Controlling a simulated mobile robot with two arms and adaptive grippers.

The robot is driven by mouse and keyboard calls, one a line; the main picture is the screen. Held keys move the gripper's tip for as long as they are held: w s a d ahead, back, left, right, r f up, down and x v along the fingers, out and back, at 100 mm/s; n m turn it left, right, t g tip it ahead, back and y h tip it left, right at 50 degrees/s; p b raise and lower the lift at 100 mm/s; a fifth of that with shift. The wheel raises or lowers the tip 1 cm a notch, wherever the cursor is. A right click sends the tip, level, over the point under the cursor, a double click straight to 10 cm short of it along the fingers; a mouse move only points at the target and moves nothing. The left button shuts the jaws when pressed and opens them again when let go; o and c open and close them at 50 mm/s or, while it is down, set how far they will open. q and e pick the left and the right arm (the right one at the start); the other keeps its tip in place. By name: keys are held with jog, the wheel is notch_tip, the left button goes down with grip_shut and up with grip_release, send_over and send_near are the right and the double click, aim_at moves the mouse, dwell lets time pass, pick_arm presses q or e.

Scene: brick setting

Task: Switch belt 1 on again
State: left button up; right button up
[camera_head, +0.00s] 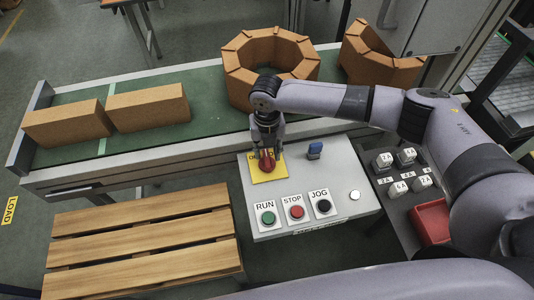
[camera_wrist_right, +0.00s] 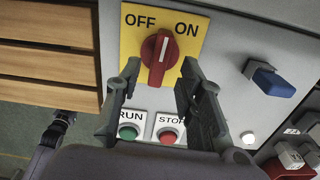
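The red rotary switch (camera_wrist_right: 158,58) sits on a yellow plate (camera_wrist_right: 130,50) marked OFF at left and ON at right. In the wrist view its white mark points up, leaning slightly right, between the two words. My right gripper (camera_head: 266,152) is over the switch in the head view. In the wrist view its fingers (camera_wrist_right: 158,78) are apart, one on each side of the knob, with gaps showing. Below are the green RUN button (camera_head: 268,218), red STOP button (camera_head: 297,212) and black JOG button (camera_head: 324,206). The green belt (camera_head: 205,95) lies behind the panel.
A blue part (camera_head: 314,150) stands on the panel (camera_head: 340,180), right of the switch. Several labelled grey blocks (camera_head: 384,160) and a red bin (camera_head: 430,222) are further right. Bricks (camera_head: 148,107) and a brick ring (camera_head: 235,72) stand on the belt. A wooden pallet (camera_head: 140,235) lies left.

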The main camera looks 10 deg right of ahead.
aim_at(267, 158)
notch_tip(267, 158, down, 2)
jog(key=shift+f, duration=0.65)
pick_arm(q)
jog(key=shift+s+r, duration=0.15)
jog(key=shift+s, duration=0.65)
pick_arm(e)
grip_shut()
